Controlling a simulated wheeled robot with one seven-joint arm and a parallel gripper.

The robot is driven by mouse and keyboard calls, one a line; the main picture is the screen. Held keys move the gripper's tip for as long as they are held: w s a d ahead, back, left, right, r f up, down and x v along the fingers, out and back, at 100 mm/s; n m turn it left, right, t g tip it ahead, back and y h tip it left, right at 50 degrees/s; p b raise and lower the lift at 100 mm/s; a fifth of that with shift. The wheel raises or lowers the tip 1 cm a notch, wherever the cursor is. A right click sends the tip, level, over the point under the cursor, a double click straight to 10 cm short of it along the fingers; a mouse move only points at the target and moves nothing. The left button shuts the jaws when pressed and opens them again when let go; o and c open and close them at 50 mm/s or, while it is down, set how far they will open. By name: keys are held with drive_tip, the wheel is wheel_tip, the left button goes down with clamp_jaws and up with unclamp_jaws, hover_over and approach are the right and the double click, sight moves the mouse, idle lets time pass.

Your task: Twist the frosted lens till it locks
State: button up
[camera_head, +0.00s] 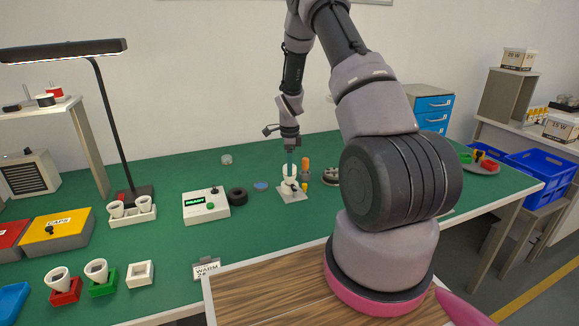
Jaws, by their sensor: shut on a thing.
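My gripper (290,165) points straight down at the middle of the green table, over a small white fixture on a square base (292,194). It is shut on a small pale piece at the top of the fixture, which looks like the frosted lens (288,172). The fingers and the small size hide most of the lens, so I cannot tell how it is seated or turned.
A white box with a green "READY" display (206,206), a black ring (237,195) and a blue disc (261,186) lie to the left. White cups in coloured holders (101,279) stand front left.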

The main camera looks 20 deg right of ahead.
drive_tip(key=shift+m, duration=1.5)
drive_tip(key=shift+m, duration=0.7)
drive_tip(key=o, duration=1.4)
drive_tip(key=shift+m, duration=0.3)
drive_tip(key=shift+c, duration=0.2)
wheel_tip(320, 180, up, 11)
drive_tip(key=shift+f, duration=0.1)
